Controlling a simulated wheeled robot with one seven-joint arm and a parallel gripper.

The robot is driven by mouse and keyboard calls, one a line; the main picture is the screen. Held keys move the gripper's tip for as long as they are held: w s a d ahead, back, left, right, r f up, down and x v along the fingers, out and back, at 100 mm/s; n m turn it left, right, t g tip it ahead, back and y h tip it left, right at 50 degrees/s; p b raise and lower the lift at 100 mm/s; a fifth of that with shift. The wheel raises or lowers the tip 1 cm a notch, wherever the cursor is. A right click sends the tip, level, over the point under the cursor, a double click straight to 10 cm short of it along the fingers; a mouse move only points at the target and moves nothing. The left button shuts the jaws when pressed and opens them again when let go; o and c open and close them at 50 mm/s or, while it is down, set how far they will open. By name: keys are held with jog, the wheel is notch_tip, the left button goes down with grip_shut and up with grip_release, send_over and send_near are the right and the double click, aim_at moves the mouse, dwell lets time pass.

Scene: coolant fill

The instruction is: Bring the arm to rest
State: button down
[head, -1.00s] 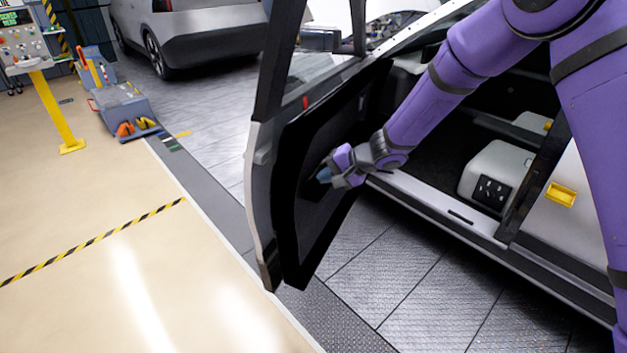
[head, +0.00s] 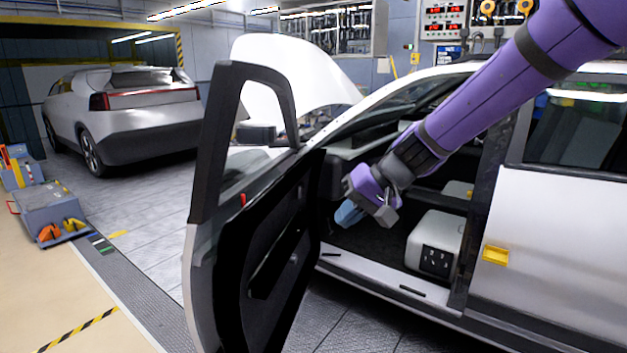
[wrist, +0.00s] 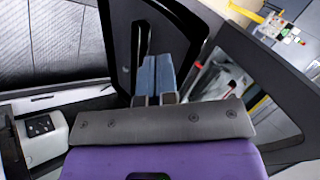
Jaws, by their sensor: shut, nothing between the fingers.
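My purple arm reaches in from the upper right in the head view. My gripper (head: 349,214) has blue fingers and is in the doorway of the white car, to the right of the open front door (head: 285,235). In the wrist view the gripper (wrist: 155,70) shows its blue fingers shut together with nothing between them. The dark inner door panel (wrist: 125,25) lies beyond the fingers there. The fingers look apart from the door in the head view, though the exact gap is hard to tell.
The white car's side (head: 560,250) stands at right, with a yellow handle (head: 495,255) and a white box seat (head: 436,240) inside. The raised hood (head: 285,75) is behind the door. Another car (head: 130,112) is at back left. A blue tool cart (head: 50,210) stands at left.

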jog(key=s+d+r+t+h, duration=0.1)
jog(key=s+d+r+h, duration=0.2)
jog(key=s+d, duration=0.9)
jog(key=s+d+r+m+t+h, duration=0.1)
jog(key=s+d+r+h, duration=0.3)
jog(key=s+d, duration=0.8)
jog(key=shift+r+t+h, duration=0.3)
jog(key=shift+t+h, duration=0.2)
jog(key=shift+t, duration=0.3)
